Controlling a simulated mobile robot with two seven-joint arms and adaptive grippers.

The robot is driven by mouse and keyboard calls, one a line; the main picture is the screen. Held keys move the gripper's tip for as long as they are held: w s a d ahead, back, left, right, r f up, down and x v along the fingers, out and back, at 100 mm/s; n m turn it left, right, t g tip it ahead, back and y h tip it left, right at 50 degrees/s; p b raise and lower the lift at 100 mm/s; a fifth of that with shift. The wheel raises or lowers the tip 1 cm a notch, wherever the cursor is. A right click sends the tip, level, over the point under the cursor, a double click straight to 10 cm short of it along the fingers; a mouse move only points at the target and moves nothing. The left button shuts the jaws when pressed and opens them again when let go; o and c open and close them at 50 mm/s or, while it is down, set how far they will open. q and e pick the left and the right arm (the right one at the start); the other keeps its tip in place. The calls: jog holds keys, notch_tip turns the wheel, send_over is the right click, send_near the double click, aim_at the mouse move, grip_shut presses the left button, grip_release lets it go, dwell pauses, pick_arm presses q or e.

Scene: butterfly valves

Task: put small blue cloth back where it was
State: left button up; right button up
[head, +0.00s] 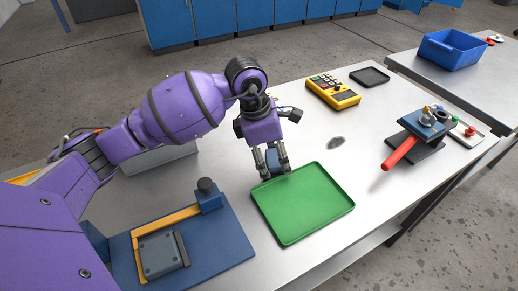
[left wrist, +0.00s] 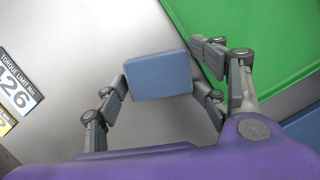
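The small blue cloth (left wrist: 160,75) looks like a folded, flat block in the left wrist view. It sits between the fingers of my left gripper (left wrist: 162,88), which touch it on two opposite sides. In the head view the cloth (head: 272,160) shows partly between the fingertips of my left gripper (head: 277,166), the rest hidden by the fingers. The gripper points down at the far left corner of the green tray (head: 305,205). In the left wrist view the cloth lies over grey table surface beside the tray. I cannot tell whether it touches the table. My right gripper is not in view.
A blue fixture board (head: 230,240) with a grey block lies at the near left. A yellow keypad device (head: 333,92) and a black tray (head: 370,76) are at the back. A red-handled valve (head: 401,152) stands right.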

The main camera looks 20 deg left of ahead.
pick_arm(q)
jog(key=v, duration=1.3)
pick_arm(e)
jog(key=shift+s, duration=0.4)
pick_arm(q)
jog(key=shift+w+d, duration=0.1)
jog(key=shift+w, duration=0.05)
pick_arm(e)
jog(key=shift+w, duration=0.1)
